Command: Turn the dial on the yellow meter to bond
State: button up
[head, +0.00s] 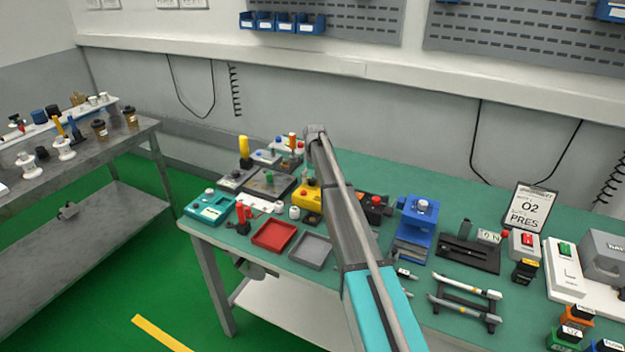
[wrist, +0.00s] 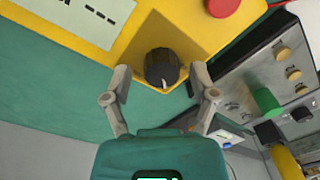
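The yellow meter (wrist: 190,30) fills the upper part of the wrist view, with a pale display panel (wrist: 70,18) at its upper left. Its black dial (wrist: 162,66) has a small white pointer mark near its lower edge. My gripper (wrist: 160,74) is open, with one finger on each side of the dial and a visible gap on both sides. I cannot tell how deep the fingertips are relative to the dial. No dial labels are readable. In the head view the yellow meter (head: 305,200) is partly hidden by my arm.
A grey panel with knobs and a green button (wrist: 265,100) stands close at the right in the wrist view. In the head view, a red tray (head: 274,236), a grey tray (head: 310,248), a teal meter (head: 209,207) and a blue device (head: 418,220) surround the area.

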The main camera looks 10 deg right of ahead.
aim_at(312, 178)
jog(key=shift+n, duration=0.4)
jog(key=n, duration=0.4)
jog(key=shift+n, duration=0.4)
jog(key=n, duration=0.6)
jog(key=shift+g, duration=0.3)
notch_tip(312, 178, up, 14)
jog(key=p, duration=1.4)
jog(key=s+f+m+b, duration=0.3)
jog(key=s, duration=0.7)
jog(key=s+f+m+b, duration=0.2)
jog(key=s+f+b, duration=0.1)
jog(key=s, duration=0.8)
jog(key=s+f+m+b, duration=0.3)
jog(key=s, duration=0.7)
jog(key=shift+s+f+m+h, duration=0.2)
jog(key=shift+s+m+h, duration=0.05)
jog(key=shift+m+h, duration=0.05)
jog(key=s+m, duration=0.4)
jog(key=s, duration=1)
